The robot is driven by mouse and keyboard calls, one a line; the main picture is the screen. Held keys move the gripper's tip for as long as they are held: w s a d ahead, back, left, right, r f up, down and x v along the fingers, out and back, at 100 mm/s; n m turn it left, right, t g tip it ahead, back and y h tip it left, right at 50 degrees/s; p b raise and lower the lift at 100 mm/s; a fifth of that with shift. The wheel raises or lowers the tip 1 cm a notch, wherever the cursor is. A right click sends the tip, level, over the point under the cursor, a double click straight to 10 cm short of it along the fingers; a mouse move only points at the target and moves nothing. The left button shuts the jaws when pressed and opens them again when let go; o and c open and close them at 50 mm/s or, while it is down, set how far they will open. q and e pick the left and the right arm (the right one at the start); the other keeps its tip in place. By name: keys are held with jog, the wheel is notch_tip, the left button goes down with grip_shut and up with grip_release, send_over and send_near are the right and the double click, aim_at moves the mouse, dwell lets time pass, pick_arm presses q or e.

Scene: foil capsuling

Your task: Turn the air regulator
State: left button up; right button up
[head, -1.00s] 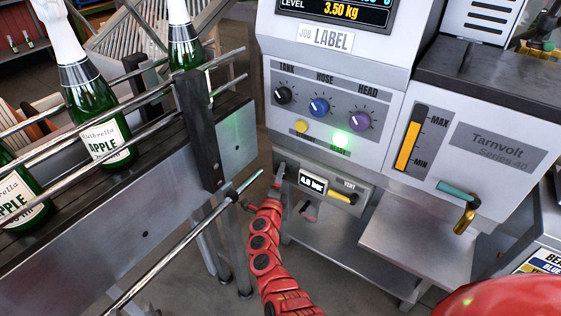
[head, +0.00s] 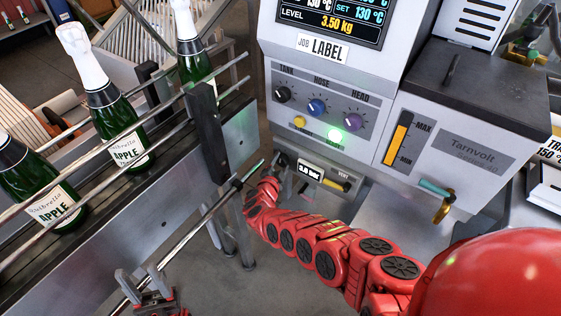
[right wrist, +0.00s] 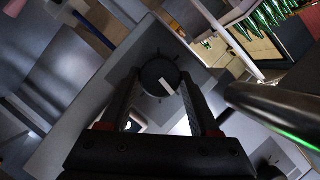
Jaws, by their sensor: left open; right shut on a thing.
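The air regulator panel (head: 318,178) sits low on the white machine, with a small display that seems to read about 3.0 bar and a yellow vent lever (head: 333,184). In the right wrist view the round dark regulator knob (right wrist: 158,73), with a white pointer mark, sits between the fingers of my right gripper (right wrist: 160,88), which is shut on it. In the head view my right gripper (head: 278,166) is at the panel's left end, and the knob is mostly hidden. My left gripper (head: 140,285) is open and empty at the lower left, below the conveyor.
A conveyor (head: 165,215) with metal rails carries green bottles (head: 118,125) on the left. Its dark post (head: 206,130) and rail end stand close beside my right gripper. Above the panel are the tank, hose and head knobs (head: 317,107). A teal-handled brass valve (head: 441,205) is at the right.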

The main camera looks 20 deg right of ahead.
jog(key=shift+n+g, duration=0.3)
jog(key=shift+n, duration=0.2)
dwell(0.3)
jog(key=o, duration=1.4)
jog(key=shift+c, duration=0.2)
jog(key=shift+s+a+r+p, duration=0.25)
jog(key=shift+s+a+p, duration=0.1)
jog(key=shift+p, duration=0.2)
jog(key=p+v, duration=0.4)
jog(key=v, duration=1.2)
jog(key=shift+a+f, duration=0.2)
jog(key=shift+s, duration=0.1)
